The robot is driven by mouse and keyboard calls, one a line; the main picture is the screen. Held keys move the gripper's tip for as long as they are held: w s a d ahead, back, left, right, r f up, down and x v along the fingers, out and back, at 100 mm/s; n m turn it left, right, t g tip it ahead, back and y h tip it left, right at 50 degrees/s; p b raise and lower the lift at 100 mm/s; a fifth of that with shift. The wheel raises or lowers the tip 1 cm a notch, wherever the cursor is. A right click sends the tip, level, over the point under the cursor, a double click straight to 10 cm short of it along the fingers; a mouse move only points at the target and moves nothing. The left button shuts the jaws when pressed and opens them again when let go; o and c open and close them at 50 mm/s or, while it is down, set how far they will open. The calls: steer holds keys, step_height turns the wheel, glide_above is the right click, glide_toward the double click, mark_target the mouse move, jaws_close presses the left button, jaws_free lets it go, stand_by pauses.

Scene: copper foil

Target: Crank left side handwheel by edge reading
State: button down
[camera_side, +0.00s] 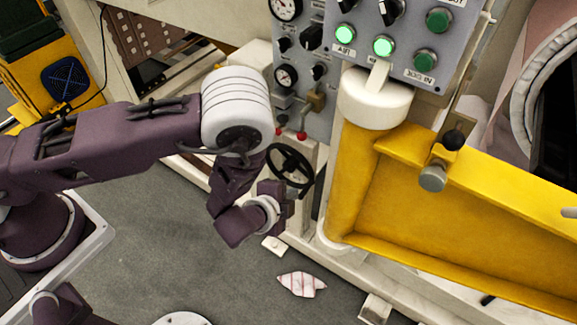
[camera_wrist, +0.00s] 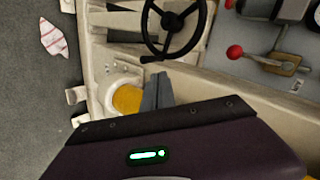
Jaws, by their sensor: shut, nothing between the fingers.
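The black handwheel (camera_side: 291,166) is mounted on the side of the pale machine base, below the grey gauge panel. In the wrist view, the handwheel (camera_wrist: 172,24) shows at the top centre with its spokes, and a dark knob sticks out at its lower rim. The top of its rim is cut off there. My gripper (camera_wrist: 158,76) is shut and empty, its two grey fingers together, pointing toward the wheel but showing apart from its rim. In the side view my wrist is just below and left of the wheel, and the fingertips are hard to make out.
Red-knobbed levers (camera_wrist: 235,52) sit right of the wheel in the wrist view. The yellow machine arm (camera_side: 450,215) stands right of the wheel. A striped cloth or paper (camera_side: 302,284) lies on the grey floor.

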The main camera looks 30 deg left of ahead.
mark_target(303, 196)
steer(key=s+a+f+m+t, duration=0.2)
steer(key=s+f+m, duration=0.1)
steer(key=f+m, duration=0.25)
steer(key=shift+n+h, duration=0.4)
steer(key=shift+n, duration=0.05)
steer(key=w, duration=1)
steer(key=shift+w, duration=0.3)
steer(key=f, duration=0.2)
steer(key=d+f, duration=0.1)
steer(key=f, duration=0.2)
steer(key=shift+f, duration=0.15)
steer(key=a+f, duration=0.7)
steer(key=a, duration=0.3)
steer(key=a+r, duration=0.8)
steer(key=d+r, duration=0.1)
steer(key=r, duration=0.3)
steer(key=d+r, duration=0.1)
steer(key=r, duration=0.1)
steer(key=shift+w+d, duration=0.1)
steer(key=shift+d, duration=0.2)
steer(key=shift+d+r, duration=0.4)
steer(key=shift+d, duration=0.45)
steer(key=shift+d+r, duration=0.45)
steer(key=shift+d, duration=0.4)
steer(key=shift+d+r, duration=0.4)
steer(key=shift+d, duration=0.45)
